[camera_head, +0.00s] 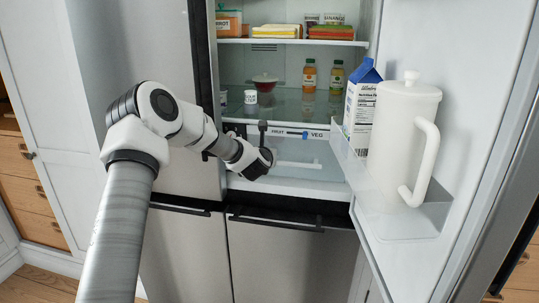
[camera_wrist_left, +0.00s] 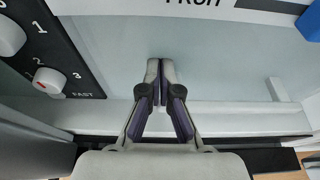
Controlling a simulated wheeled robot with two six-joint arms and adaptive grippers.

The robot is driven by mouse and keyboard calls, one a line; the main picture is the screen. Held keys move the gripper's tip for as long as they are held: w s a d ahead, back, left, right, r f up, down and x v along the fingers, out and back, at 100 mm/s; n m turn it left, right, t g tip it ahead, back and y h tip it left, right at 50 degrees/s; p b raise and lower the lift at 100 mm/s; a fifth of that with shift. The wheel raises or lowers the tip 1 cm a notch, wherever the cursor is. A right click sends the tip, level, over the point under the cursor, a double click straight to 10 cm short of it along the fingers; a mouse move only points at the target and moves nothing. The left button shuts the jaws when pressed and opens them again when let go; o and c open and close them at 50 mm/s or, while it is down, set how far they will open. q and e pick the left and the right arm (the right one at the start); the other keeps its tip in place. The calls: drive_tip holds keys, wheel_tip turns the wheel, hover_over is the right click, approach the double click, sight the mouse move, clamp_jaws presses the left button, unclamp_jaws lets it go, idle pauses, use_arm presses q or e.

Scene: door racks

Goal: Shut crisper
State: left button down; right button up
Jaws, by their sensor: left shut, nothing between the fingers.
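The crisper (camera_head: 314,148) is the pale drawer at the bottom of the open fridge compartment, under a FRUIT–VEG label strip. Its light bar handle (camera_head: 299,164) lies across the front. How far it stands out is hard to tell. My left gripper (camera_head: 268,160) is at the left part of the crisper front, hiding some of it. In the left wrist view its fingers (camera_wrist_left: 160,72) are shut and empty, pointing at the pale crisper panel (camera_wrist_left: 220,65). I cannot tell whether they touch it. My right gripper is not in view.
The right fridge door stands open, its shelf holding a white pitcher (camera_head: 402,140) and a milk carton (camera_head: 358,108). A dark dial panel (camera_wrist_left: 45,60) is left of the fingers. Freezer handles (camera_head: 275,223) run below.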

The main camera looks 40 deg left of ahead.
use_arm(q)
drive_tip(key=shift+a+r, duration=0.15)
drive_tip(key=shift+r, duration=0.4)
drive_tip(key=f+v, duration=0.1)
drive_tip(key=v, duration=1)
drive_tip(key=shift+s+d, duration=0.4)
drive_tip(key=shift+r, duration=0.1)
